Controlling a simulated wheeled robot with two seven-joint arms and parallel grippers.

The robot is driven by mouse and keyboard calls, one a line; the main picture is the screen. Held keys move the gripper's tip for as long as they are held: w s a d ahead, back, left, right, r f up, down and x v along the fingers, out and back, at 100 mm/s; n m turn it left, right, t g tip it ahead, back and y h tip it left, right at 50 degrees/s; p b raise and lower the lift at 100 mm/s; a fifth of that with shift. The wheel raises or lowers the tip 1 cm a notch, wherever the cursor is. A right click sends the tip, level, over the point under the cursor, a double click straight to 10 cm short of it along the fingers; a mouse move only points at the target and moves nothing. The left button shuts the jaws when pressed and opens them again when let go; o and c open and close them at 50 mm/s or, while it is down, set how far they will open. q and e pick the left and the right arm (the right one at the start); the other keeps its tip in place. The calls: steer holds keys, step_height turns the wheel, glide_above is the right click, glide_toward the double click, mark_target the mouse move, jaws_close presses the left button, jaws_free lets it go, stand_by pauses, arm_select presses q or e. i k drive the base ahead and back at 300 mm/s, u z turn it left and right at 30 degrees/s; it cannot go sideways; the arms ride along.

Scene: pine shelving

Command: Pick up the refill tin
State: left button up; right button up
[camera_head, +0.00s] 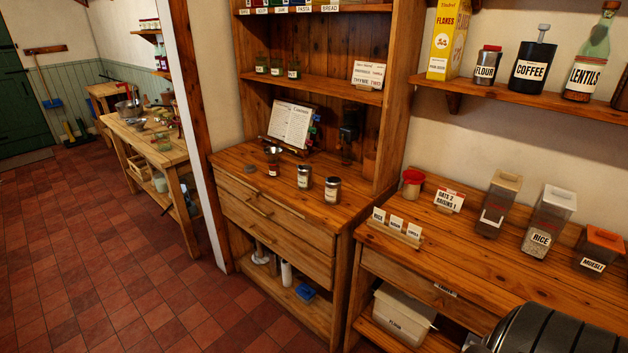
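No thing in view carries a label that I can read as refill. Two small labelled tins or jars with metallic lids stand upright on the dresser top: a left one (304,177) and a right one (332,190). Their labels are too small to read, so I cannot tell whether either is the refill tin. A small jar with red contents (273,169) stands to their left, with a metal funnel or cup (273,151) at its top. A dark round lid or disc (249,168) lies farther left. Neither of my grippers is in view.
An open book (292,124) stands behind the tins. The right counter (455,245) holds a card rack (397,228), a red-topped cup (411,184) and bins, including rice (547,222) and muesli (602,249). The shelf above holds flour (486,66), coffee (533,62) and lentils (588,65). The tiled floor (90,270) is clear at left.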

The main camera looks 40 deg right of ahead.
mark_target(305, 171)
steer(key=z, duration=2.05)
steer(key=i, duration=0.45)
steer(key=u, duration=0.05)
